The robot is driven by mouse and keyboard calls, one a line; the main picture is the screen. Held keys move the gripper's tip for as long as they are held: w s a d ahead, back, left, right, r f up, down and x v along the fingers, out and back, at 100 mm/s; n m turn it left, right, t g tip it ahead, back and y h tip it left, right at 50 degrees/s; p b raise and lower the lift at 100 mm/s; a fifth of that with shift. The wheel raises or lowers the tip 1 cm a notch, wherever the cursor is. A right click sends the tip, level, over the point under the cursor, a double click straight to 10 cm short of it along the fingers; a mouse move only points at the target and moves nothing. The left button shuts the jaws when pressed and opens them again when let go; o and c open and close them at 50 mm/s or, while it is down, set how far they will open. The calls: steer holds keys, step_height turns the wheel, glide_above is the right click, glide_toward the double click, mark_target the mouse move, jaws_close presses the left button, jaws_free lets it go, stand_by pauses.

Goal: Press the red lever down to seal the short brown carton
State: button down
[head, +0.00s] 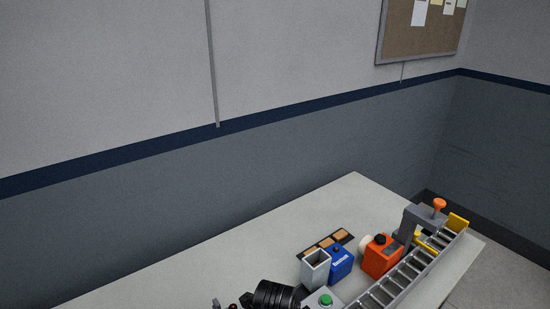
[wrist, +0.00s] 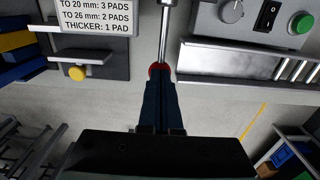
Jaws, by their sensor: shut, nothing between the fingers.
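In the wrist view, my gripper (wrist: 158,84) is shut, its dark fingers together. A red round knob (wrist: 153,69) shows right at the fingertips, partly hidden behind them. A shiny metal rod (wrist: 165,35) runs from the knob to the top of the picture; together they look like the red lever. The fingertips overlap the knob in the picture, and I cannot tell whether they touch it. I cannot make out a short brown carton in either view.
A control box (wrist: 262,20) with a green button stands at upper right, above a metal roller track (wrist: 255,60). A lettered sign (wrist: 97,15) and yellow knob (wrist: 77,74) are at left. In the head view, an orange machine (head: 379,262) and blue box (head: 341,267) stand on the table (head: 250,250).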

step_height(320, 180, up, 11)
steer(key=p, duration=0.9)
steer(key=shift+f, duration=0.2)
steer(key=w+d+r+n+t+h+b, duration=0.2)
steer(key=w+d+r+n+t+b, duration=0.45)
steer(key=w+r, duration=0.5)
step_height(320, 180, up, 18)
steer(key=w+d+n+t+h+b, duration=0.1)
steer(key=n+t+b, duration=0.1)
steer(key=n+t, duration=0.65)
steer(key=s+a+r+n+t+y+b, duration=0.1)
steer(key=s+a+r+n+t+b, duration=0.1)
steer(key=s+r+n+t, duration=0.4)
steer(key=s+a+r+n+t+y+b, duration=0.2)
steer(key=s+a+r+n+t, duration=0.3)
steer(key=s+r, duration=0.8)
step_height(320, 180, up, 3)
steer(key=n+t+b, duration=0.1)
steer(key=n, duration=0.1)
steer(key=shift+s+a+n, duration=0.25)
steer(key=shift+s+n, duration=0.15)
